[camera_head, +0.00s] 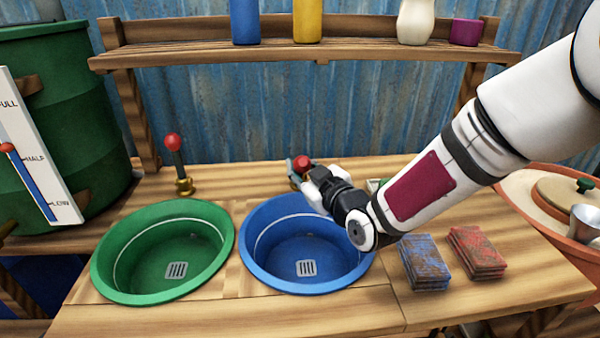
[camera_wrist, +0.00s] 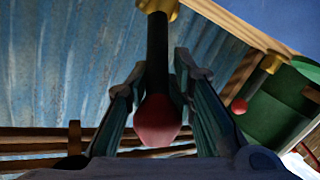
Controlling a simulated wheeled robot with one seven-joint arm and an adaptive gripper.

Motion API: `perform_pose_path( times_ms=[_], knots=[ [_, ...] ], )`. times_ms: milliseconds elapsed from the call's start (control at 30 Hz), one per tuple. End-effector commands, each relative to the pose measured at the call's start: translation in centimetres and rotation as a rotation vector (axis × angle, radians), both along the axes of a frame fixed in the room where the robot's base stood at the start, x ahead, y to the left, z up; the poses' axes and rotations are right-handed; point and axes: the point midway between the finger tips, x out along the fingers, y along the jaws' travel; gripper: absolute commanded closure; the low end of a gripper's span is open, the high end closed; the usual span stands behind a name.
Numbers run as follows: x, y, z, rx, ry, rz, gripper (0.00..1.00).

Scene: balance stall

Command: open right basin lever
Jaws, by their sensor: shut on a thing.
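The right basin (camera_head: 262,262) is blue and set in the wooden counter. Its lever (camera_head: 302,162) has a red knob and stands behind the basin. My gripper (camera_head: 304,174) reaches it from the right and hides most of its shaft. In the wrist view the lever's dark shaft (camera_wrist: 157,55) and red knob (camera_wrist: 157,125) lie between the two fingers of my gripper (camera_wrist: 160,78), which is shut on the lever. The brass base shows at the top of that view. No water is visible in the blue basin.
The left lever (camera_head: 175,155) stands upright behind the green basin (camera_head: 110,270). A green barrel with a level gauge (camera_head: 35,160) is at left. Blue sponges (camera_head: 425,262) and red sponges (camera_head: 475,252) lie right of the blue basin. A shelf (camera_head: 250,52) runs above.

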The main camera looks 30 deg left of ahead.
Motion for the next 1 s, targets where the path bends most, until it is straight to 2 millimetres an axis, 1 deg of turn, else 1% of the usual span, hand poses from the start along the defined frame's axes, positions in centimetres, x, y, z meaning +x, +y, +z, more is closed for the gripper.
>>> perform_pose_path(
  times_ms=[33,467,500,567,900,1000],
  knots=[
    [0.62,-0.61,0.30,0.009,-0.010,-0.017,1.00],
    [0.60,-0.65,0.42,0.012,-0.015,-0.018,1.00],
    [0.61,-0.66,0.41,0.012,-0.015,-0.018,0.74],
    [0.60,-0.64,0.40,0.012,-0.013,-0.018,0.61],
    [0.19,-0.26,0.14,0.008,-0.010,-0.006,0.60],
    [0.00,-0.43,0.13,0.007,-0.009,-0.006,0.60]
  ],
)
